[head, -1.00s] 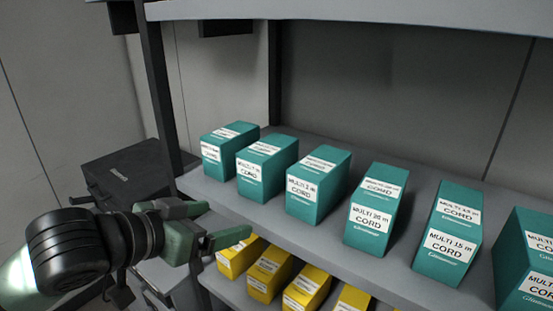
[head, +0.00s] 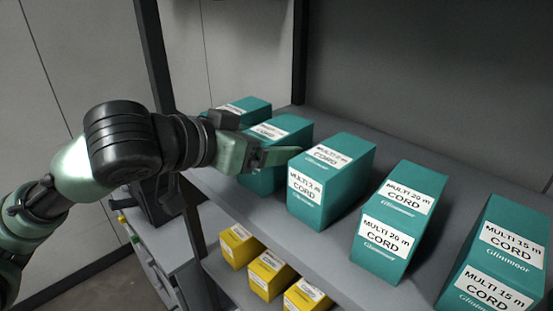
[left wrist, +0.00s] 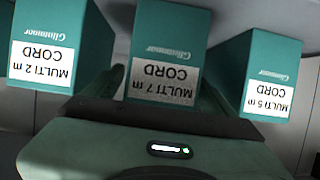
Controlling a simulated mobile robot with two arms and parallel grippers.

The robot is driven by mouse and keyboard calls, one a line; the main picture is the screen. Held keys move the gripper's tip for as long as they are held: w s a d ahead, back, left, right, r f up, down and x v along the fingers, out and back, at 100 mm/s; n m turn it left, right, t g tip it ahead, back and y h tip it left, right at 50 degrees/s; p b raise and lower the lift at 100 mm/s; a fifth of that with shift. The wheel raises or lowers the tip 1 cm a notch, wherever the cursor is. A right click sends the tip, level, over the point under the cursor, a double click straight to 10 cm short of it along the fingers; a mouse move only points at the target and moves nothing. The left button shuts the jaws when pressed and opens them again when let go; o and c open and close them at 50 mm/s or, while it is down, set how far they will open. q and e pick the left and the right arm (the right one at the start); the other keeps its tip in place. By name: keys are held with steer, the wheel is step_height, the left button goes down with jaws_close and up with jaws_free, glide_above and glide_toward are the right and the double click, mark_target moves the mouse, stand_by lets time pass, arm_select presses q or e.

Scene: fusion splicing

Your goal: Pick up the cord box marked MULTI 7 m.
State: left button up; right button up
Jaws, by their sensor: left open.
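The MULTI 7 m cord box (left wrist: 172,40) is a teal carton with a white label, upside down in the middle of the left wrist view. In the head view it is the second teal box from the left (head: 289,127), with its front partly hidden by my left gripper (head: 264,153). My left gripper is open at the front of this box, holding nothing. One finger shows in the gap between it and the MULTI 2 m box (head: 335,178); the other finger is hard to make out. My right gripper is not in view.
A MULTI 5 m box (left wrist: 272,58) stands on the other side of the 7 m box. MULTI 20 m (head: 398,222) and MULTI 15 m (head: 500,255) boxes stand further right on the grey shelf (head: 240,205). Yellow boxes (head: 268,275) fill the shelf below. A dark post (head: 155,60) rises at left.

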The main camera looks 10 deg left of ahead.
arm_select(q)
steer(key=x, duration=0.2)
steer(key=shift+w+d+f, duration=0.1)
steer(key=shift+w+f, duration=0.05)
steer(key=shift+w, duration=0.05)
steer(key=c, duration=1.7)
